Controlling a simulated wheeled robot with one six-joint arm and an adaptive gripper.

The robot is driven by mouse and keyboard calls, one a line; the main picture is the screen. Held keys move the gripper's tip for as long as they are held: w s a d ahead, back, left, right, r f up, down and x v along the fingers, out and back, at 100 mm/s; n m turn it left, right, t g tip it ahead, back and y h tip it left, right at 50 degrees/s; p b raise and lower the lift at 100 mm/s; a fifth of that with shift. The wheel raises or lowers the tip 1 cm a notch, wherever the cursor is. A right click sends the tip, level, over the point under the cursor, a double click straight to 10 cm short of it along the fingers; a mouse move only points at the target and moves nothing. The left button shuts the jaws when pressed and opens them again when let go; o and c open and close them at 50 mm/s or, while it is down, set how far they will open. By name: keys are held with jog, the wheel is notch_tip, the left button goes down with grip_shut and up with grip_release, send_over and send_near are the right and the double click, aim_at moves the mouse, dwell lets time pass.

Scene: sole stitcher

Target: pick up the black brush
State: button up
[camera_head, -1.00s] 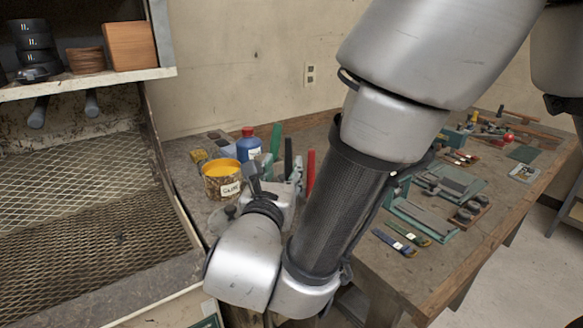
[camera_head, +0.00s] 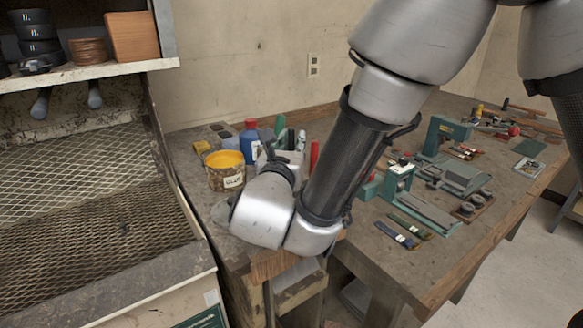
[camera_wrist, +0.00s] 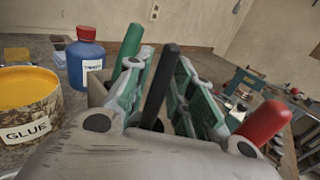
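A black handle (camera_wrist: 161,88), which I take to be the black brush, stands upright and slightly tilted in the wrist view. My gripper (camera_wrist: 157,72) is open, with one grey-green finger on each side of the handle. I cannot tell whether either finger touches it. The handle's lower end is hidden behind the gripper's palm. In the head view my gripper (camera_head: 284,156) is at the back-left part of the bench, largely hidden by my wrist, and the brush is not clearly visible.
A green handle (camera_wrist: 131,42) and a red handle (camera_wrist: 264,122) stand close by. A yellow-topped glue can (camera_head: 226,172) and a blue bottle (camera_head: 248,140) are to the left. Tools lie on the bench (camera_head: 350,255) at right. A mesh-lined cabinet (camera_head: 95,205) stands left.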

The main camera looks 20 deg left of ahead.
grip_shut()
